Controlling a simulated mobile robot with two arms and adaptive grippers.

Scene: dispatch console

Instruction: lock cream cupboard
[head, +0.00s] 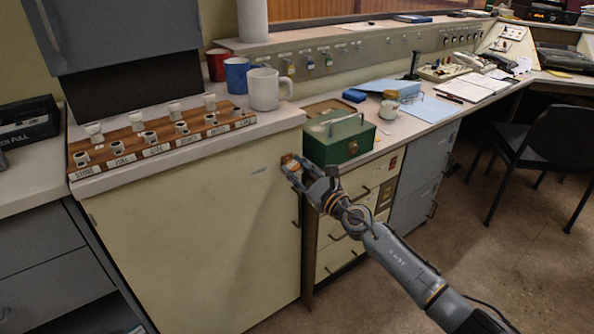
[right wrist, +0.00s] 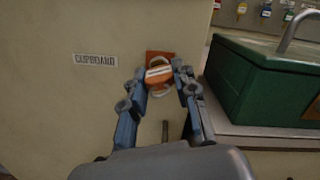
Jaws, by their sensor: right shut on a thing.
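The cream cupboard (head: 190,235) stands with its door flush under the counter, and a label reading CUPBOARD (right wrist: 96,61) shows on it in the right wrist view. At its upper right is an orange lock piece (right wrist: 158,74) with a pale ring and band. My right gripper (head: 292,165) is at that upper right corner, its two fingers (right wrist: 160,84) shut on the orange piece against the door. Whether a key is in it cannot be told. The cupboard's handle (head: 296,222) is lower on the right edge. My left gripper is not in view.
A green cash box (head: 340,138) sits on the desk just right of my right gripper. A dark chair (head: 535,145) is at right. Floor in front is clear.

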